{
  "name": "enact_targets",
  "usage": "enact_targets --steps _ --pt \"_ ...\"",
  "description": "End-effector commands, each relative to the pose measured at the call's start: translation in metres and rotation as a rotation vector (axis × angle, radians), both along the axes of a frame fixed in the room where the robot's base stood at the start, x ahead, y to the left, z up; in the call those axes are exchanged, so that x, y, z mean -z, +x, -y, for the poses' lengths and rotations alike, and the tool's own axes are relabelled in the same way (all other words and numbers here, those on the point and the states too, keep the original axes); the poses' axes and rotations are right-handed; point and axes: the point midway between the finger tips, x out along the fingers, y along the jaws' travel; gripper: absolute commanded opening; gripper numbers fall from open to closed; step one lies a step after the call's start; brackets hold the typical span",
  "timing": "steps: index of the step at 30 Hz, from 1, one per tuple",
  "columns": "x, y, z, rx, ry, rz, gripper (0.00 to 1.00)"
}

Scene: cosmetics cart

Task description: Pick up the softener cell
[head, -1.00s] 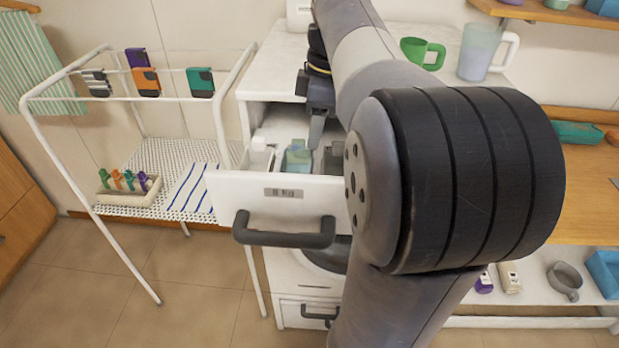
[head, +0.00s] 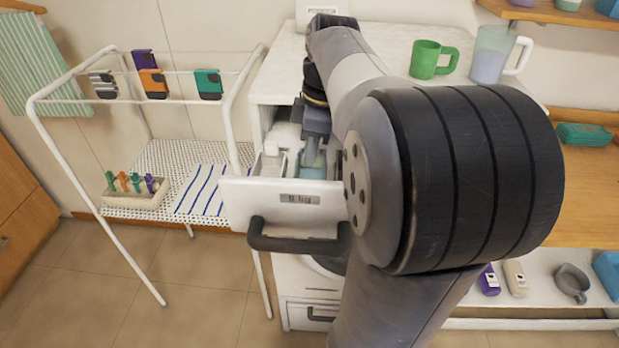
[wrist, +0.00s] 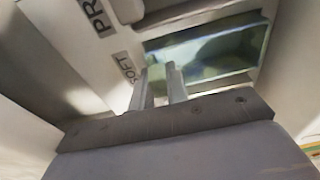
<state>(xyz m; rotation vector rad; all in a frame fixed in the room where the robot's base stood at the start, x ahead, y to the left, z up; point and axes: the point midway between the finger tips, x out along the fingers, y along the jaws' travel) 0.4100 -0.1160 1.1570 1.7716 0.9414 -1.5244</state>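The softener cell is a clear box with teal-green contents (wrist: 215,50) in the drawer compartment labelled "SOFT" (wrist: 126,67). In the head view its teal body (head: 313,172) shows below my gripper (head: 313,147), partly covered by it.
The cell's drawer (head: 285,200) is pulled out of the white cabinet, with white compartment walls close around my gripper. A green mug (head: 425,60) and a clear jug (head: 490,55) stand on top. A wire rack (head: 150,150) stands at the left.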

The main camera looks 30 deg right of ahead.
Motion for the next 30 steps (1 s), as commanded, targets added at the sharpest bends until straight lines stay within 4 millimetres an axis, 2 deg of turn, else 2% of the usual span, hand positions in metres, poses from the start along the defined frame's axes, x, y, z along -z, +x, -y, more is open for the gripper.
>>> enact_targets --steps 5,19,23,30 --pt "0.000 0.000 0.000 0.000 0.000 0.000 0.00" --pt "-0.005 0.001 0.000 0.000 -0.001 0.003 0.00" --pt "-0.025 0.001 0.000 0.001 -0.002 0.005 0.00" --pt "-0.072 0.001 0.000 -0.001 -0.001 0.003 0.00"
